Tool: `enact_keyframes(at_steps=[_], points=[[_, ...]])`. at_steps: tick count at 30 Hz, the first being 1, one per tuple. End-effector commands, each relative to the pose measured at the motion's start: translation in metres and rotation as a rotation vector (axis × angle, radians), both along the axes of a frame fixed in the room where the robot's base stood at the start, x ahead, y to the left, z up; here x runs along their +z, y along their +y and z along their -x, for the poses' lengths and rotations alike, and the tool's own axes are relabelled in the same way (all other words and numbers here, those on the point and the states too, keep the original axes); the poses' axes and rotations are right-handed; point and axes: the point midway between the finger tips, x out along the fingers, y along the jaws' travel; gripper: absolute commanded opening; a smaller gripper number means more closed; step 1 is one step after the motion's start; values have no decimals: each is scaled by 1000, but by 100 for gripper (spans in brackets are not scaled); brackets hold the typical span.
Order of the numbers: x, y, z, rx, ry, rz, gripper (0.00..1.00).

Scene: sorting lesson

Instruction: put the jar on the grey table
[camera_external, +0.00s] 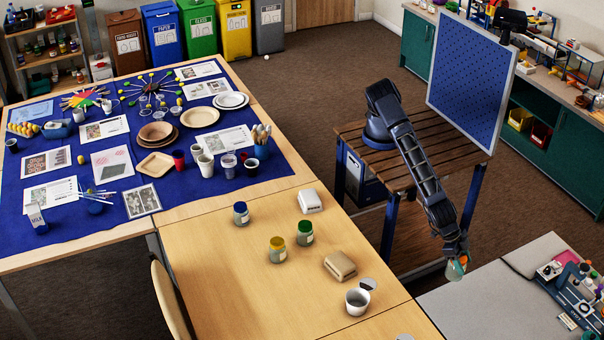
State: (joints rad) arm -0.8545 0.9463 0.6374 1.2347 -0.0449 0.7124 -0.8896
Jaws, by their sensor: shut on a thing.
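My gripper (459,262) is shut on a small jar (454,272) with a pale greenish body and a bit of orange at its top. The fingers hide part of the jar. It is held in the air and appears at the far left edge of the grey table (480,306) in the picture. I cannot tell how high it is or whether it is over the tabletop.
The near left part of the grey table is bare; a device with small bottles (578,290) stands at its right. Jars with blue (240,214), yellow (277,251) and green (305,234) lids stand on the wooden table (215,285), with a white cup (357,302).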

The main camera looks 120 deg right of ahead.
Motion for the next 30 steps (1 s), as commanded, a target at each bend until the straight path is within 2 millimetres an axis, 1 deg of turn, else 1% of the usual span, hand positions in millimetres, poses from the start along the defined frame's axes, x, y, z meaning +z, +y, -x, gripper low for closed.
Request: enact_keyframes(at_steps=[1, 3, 12, 15, 19, 26, 30], points=[[-13, -1, 1, 1, 2, 3, 10], [-28, 0, 1, 0, 3, 3, 10], [-93, -1, 0, -1, 2, 3, 10], [-111, 0, 0, -2, 0, 1, 10], [-126, 0, 0, 0, 1, 2, 10], [-138, 0, 0, -1, 0, 0, 10], [-157, 0, 0, -1, 2, 2, 10]])
